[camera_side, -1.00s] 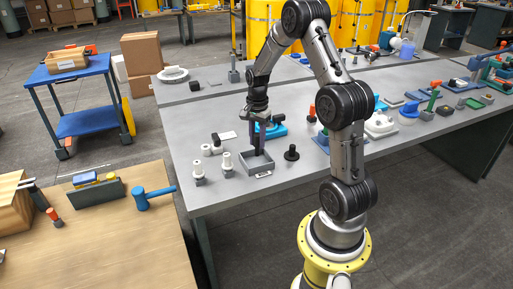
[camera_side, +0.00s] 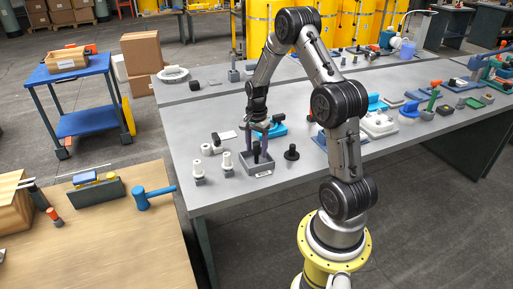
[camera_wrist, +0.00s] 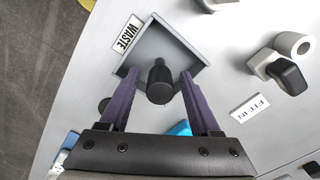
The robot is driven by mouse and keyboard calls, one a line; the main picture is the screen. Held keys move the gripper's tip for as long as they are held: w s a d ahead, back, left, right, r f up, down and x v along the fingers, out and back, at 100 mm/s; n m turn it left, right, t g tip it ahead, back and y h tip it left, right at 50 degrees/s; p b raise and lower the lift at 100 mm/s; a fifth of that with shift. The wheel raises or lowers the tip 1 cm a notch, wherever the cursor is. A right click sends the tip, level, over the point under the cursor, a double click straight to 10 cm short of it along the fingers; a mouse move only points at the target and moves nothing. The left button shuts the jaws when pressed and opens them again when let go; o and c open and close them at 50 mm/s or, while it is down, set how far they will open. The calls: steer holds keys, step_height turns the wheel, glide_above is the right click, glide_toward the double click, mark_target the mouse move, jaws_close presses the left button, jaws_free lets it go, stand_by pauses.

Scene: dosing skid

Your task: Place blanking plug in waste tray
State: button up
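The waste tray (camera_side: 246,168) is a small square grey open box on the bench, with a "WASTE" label in front of it. It also shows in the wrist view (camera_wrist: 143,48). The black blanking plug (camera_wrist: 159,82) stands roughly upright inside the tray, its thick end towards the wrist camera. In the side view the plug (camera_side: 257,154) rises above the tray walls. My gripper (camera_wrist: 160,74) is open above the tray. Its two purple fingers are spread on either side of the plug, with a visible gap on each side. The plug's lower end is partly hidden.
A black flanged part (camera_side: 291,153) stands right of the tray. White fittings (camera_side: 227,165) stand to its left. A white-and-black fitting (camera_wrist: 285,72) lies near a "FIT IN" label (camera_wrist: 250,108). A blue part (camera_side: 277,129) is behind the gripper. The bench front edge is close.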

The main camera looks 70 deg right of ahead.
steer(key=shift+r, duration=0.15)
step_height(320, 180, up, 12)
steer(key=shift+f, duration=0.2)
steer(key=s+a+r+n+t+h, duration=0.1)
steer(key=a+r+n, duration=0.4)
steer(key=a, duration=0.3)
steer(key=s+a+r+n+t, duration=0.1)
steer(key=s+a+r+n, duration=0.1)
steer(key=a+r+n, duration=0.35)
steer(key=s+a+r+n+t+y, duration=0.1)
steer(key=s+a+n+t, duration=0.2)
steer(key=s+a+n, duration=0.6)
steer(key=s+a, duration=0.2)
steer(key=a, duration=0.4)
steer(key=shift+s+r+n+t, duration=0.15)
steer(key=shift+s+n+t, duration=0.15)
steer(key=shift+s+n, duration=0.05)
